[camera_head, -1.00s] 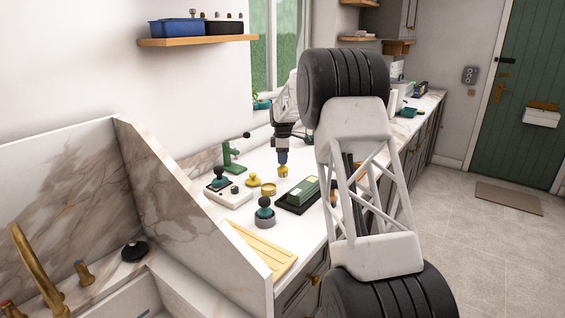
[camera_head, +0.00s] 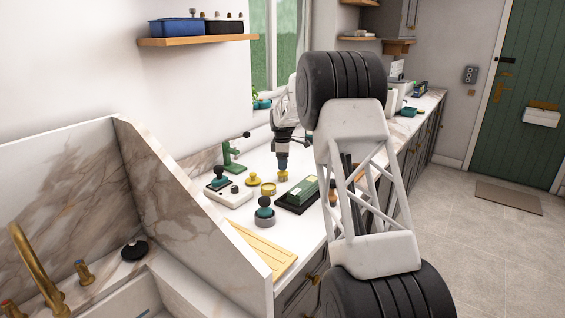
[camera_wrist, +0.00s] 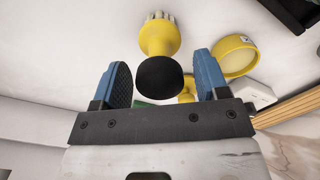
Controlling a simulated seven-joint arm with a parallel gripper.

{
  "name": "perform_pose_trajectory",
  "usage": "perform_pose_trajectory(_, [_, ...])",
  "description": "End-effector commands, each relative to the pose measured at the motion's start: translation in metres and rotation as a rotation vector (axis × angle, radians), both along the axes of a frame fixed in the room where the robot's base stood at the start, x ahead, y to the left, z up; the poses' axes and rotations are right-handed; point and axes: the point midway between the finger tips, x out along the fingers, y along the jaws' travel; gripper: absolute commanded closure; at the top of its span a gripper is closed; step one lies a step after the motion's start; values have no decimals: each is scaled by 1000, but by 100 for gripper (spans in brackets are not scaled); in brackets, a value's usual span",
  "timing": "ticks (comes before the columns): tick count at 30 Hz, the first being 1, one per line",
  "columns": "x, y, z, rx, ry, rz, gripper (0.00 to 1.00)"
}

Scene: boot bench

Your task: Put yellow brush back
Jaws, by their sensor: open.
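The yellow brush (camera_head: 283,176) stands on the white counter below my gripper (camera_head: 282,161) in the head view. In the wrist view the brush (camera_wrist: 160,38) has a yellow body, pale bristles at the far end and a black round knob (camera_wrist: 159,77). The knob shows between the two blue fingers of my gripper (camera_wrist: 163,76), with a gap on each side. My gripper is open and holds nothing. A round yellow dish (camera_head: 268,188) sits beside the brush, also seen in the wrist view (camera_wrist: 235,58). Another yellow piece (camera_head: 253,180) lies to its left.
A green box on a black tray (camera_head: 297,196) is to the right. A white tray (camera_head: 228,194) with a teal-knobbed piece is to the left, and a grey cup (camera_head: 265,215) with another stands in front. A wooden board (camera_head: 264,250) and green stand (camera_head: 232,158) are also near.

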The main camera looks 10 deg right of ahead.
Motion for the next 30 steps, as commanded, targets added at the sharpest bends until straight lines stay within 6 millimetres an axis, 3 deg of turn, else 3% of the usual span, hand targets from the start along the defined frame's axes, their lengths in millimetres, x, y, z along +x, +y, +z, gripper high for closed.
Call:
perform_pose_trajectory(11, [0,0,11,0,-2,0,32])
perform_pose_trajectory(30, [0,0,102,0,-1,0,32])
